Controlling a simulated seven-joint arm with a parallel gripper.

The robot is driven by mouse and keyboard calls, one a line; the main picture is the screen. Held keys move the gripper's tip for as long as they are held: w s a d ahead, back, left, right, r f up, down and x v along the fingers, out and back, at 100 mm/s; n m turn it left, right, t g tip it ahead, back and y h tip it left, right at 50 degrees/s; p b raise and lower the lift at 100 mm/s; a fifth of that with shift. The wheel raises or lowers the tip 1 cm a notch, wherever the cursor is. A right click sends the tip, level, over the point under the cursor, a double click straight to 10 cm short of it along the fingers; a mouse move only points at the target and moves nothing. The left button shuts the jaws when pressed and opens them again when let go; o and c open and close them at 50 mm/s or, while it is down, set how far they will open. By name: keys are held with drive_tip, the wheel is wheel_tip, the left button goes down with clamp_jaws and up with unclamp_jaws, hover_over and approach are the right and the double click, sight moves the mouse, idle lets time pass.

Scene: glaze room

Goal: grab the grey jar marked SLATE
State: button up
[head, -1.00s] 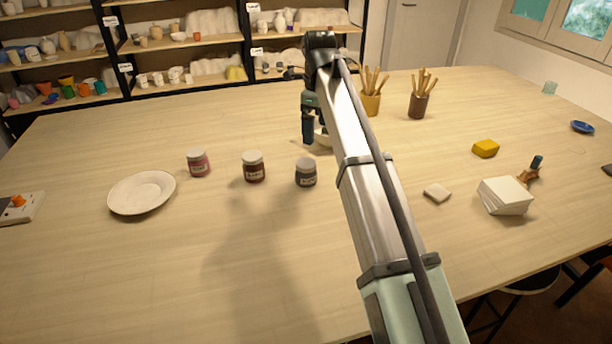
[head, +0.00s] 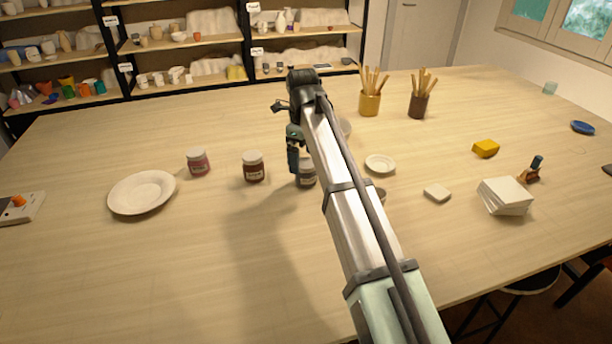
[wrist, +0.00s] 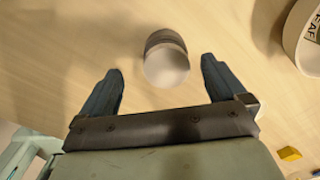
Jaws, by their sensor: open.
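The grey jar (head: 308,178) stands upright on the table, right of two other jars. In the head view my gripper (head: 293,168) covers part of it, and I cannot read its label. In the wrist view the grey jar (wrist: 166,58) shows from above with its pale lid, just ahead of and between the tips of my gripper (wrist: 162,68). The fingers are spread apart with nothing held. A gap shows on each side of the jar.
A dark red jar (head: 253,167) and a pink-red jar (head: 198,163) stand left, beside a plate (head: 142,192). A small dish (head: 380,164), white tiles (head: 505,196) and yellow sponge (head: 485,148) lie right.

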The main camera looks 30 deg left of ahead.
sight(306, 163)
drive_tip(key=shift+w+d+f, duration=0.15)
drive_tip(key=shift+w+f, duration=0.05)
drive_tip(key=shift+f, duration=1.1)
drive_tip(key=shift+w+d+f, duration=0.1)
drive_tip(key=shift+w+f, duration=0.05)
drive_tip(key=shift+f, duration=1.15)
drive_tip(key=c, duration=1.3)
drive_tip(key=shift+r, duration=0.15)
